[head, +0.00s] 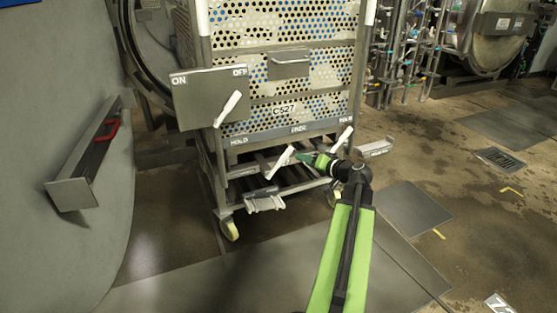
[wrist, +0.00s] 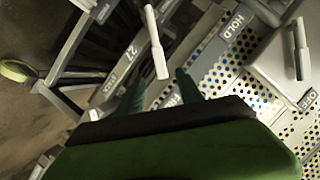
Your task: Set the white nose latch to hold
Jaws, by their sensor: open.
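A white lever (head: 280,161), which I take as the nose latch, is on the lower front of the cart and leans up and right, toward the FREE label (head: 298,130). The HOLD label (head: 239,142) is to its left. In the wrist view, the lever (wrist: 156,42) has its near end between my fingertips in the picture; I cannot tell if they touch it. My gripper (head: 303,158) is open, just right of the lever; its two green fingers also show in the wrist view (wrist: 159,76).
A grey ON/OFF box (head: 197,92) with its own white lever (head: 228,109) stands close at the upper left. Another white lever (head: 342,139) is to the right. The perforated basket (head: 285,70) is above.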

